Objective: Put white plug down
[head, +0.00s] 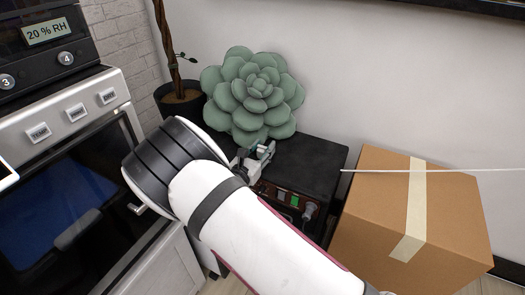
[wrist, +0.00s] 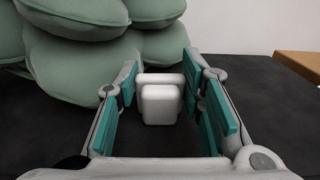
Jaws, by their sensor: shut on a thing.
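The white plug (wrist: 160,100) is a small blocky piece with rounded edges, seen between the teal finger pads of my gripper (wrist: 168,108) in the wrist view. My gripper is shut on it. In the head view my gripper (head: 256,160) is over the left part of the black box top (head: 315,152), close in front of the green succulent (head: 252,90). The plug is too small or hidden to make out there. The black box top (wrist: 265,100) shows behind and around the plug in the wrist view. I cannot tell whether the plug touches it.
A cardboard box (head: 375,200) stands right of the black box. A potted plant (head: 180,100) is behind on the left, and an oven-like machine (head: 75,150) is at the far left. The right part of the black top is clear. A thin white line (head: 440,170) crosses the cardboard box.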

